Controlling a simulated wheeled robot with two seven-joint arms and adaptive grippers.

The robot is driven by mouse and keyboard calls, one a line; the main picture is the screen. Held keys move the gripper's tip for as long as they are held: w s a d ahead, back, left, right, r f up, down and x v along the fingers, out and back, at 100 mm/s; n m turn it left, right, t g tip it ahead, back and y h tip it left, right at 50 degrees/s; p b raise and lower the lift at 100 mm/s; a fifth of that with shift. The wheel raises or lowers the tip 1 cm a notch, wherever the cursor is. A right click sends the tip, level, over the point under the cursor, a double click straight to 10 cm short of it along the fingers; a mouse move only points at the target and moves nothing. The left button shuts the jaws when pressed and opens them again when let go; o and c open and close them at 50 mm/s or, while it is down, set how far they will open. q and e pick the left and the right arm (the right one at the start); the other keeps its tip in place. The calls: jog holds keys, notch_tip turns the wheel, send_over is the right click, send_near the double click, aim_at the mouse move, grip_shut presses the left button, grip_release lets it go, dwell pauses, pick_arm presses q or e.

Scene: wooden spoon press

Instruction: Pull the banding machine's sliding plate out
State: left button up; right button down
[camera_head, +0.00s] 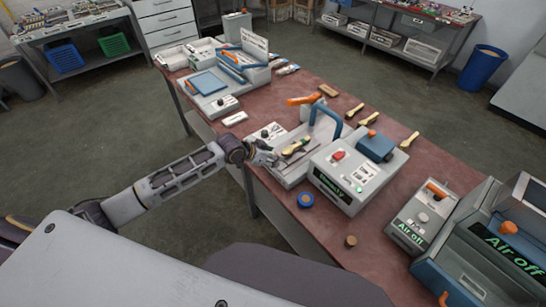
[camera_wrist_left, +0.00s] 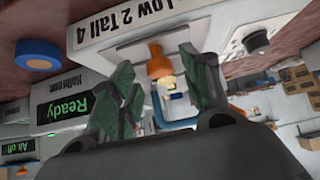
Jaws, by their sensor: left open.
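The grey-white machine (camera_head: 350,172) with a lit green display stands mid-table. In the left wrist view its display (camera_wrist_left: 62,112) reads "Ready". A pale plate or base (camera_head: 292,178) with a spoon-like piece (camera_head: 296,147) on it adjoins the machine's left side. My left gripper (camera_head: 268,157) is at this plate's near left edge. In the left wrist view my left gripper (camera_wrist_left: 162,88) is open, with an orange knob (camera_wrist_left: 157,64) between its fingers. A white face (camera_wrist_left: 118,30) labelled "Low 2 Tall 4" is just beyond. Contact with the knob cannot be told. My right gripper is out of view.
A blue roll (camera_head: 305,200) and a small brown cylinder (camera_head: 351,241) lie on the near table (camera_head: 325,232). Machines marked "Air off" (camera_head: 420,217) stand at the right. Wooden spoon pieces (camera_head: 409,139) lie behind. Another blue-plated machine (camera_head: 212,88) stands at the far left.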

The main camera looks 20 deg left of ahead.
pick_arm(q)
jog(key=v, duration=1)
jog(key=shift+s+a, duration=0.2)
jog(key=shift+s, duration=0.1)
jog(key=shift+r, duration=0.2)
dwell(0.5)
